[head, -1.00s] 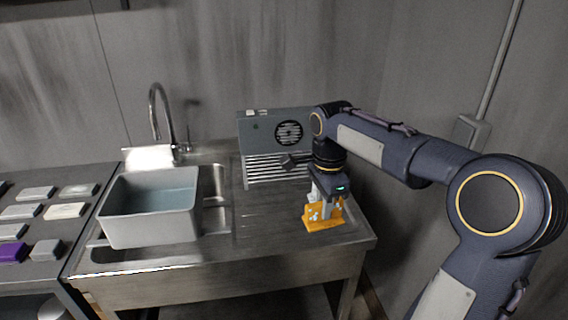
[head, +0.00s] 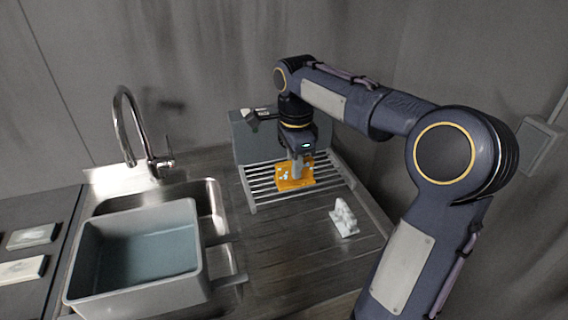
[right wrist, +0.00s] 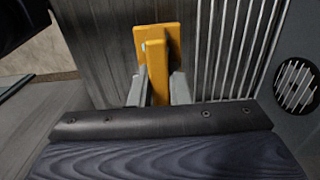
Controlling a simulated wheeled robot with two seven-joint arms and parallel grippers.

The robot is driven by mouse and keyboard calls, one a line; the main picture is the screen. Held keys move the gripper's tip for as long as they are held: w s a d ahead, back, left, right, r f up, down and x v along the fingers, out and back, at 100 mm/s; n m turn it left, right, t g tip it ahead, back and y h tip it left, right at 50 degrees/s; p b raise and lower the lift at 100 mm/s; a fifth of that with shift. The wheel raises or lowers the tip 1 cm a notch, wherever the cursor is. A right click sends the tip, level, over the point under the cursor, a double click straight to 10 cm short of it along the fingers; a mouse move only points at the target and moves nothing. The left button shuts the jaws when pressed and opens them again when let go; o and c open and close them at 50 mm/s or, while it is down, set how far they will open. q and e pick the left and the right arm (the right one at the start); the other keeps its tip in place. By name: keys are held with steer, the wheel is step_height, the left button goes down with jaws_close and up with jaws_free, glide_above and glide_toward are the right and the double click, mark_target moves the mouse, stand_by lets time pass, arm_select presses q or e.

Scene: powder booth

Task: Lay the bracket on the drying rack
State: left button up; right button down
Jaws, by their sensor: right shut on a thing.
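The orange bracket (head: 284,183) is in my right gripper (head: 297,172), which is shut on it. In the head view the bracket overlaps the slats of the drying rack (head: 262,190); I cannot tell whether it touches them. In the right wrist view the bracket (right wrist: 172,42) shows a flat plate with an upright web between the fingers (right wrist: 158,92). My left gripper is not in view.
A white fixture (head: 344,218) stands on the metal counter in front of the rack. A grey box with a fan (head: 240,140) stands behind the rack; its fan (right wrist: 296,86) shows in the wrist view. A grey basin (head: 190,285) and curved tap (head: 121,110) are to the left.

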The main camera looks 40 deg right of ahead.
steer(key=w+d+f+p, duration=0.2)
steer(key=w+d+f, duration=0.2)
steer(key=w+d+f+p, duration=0.2)
steer(key=w+d+f, duration=0.2)
steer(key=w+d, duration=0.1)
steer(key=shift+w+d+f, duration=0.15)
steer(key=shift+d+f, duration=0.1)
steer(key=shift+f, duration=0.15)
steer(key=shift+w+d+f, duration=0.2)
steer(key=shift+d+f, duration=0.05)
steer(key=shift+f, duration=0.1)
step_height(320, 180, down, 3)
steer(key=shift+d+f+p, duration=0.1)
steer(key=shift+f+p, duration=0.05)
steer(key=shift+p, duration=0.2)
steer(key=shift+f, duration=0.2)
steer(key=c, duration=1.4)
jaws_free()
steer(key=shift+o, duration=0.2)
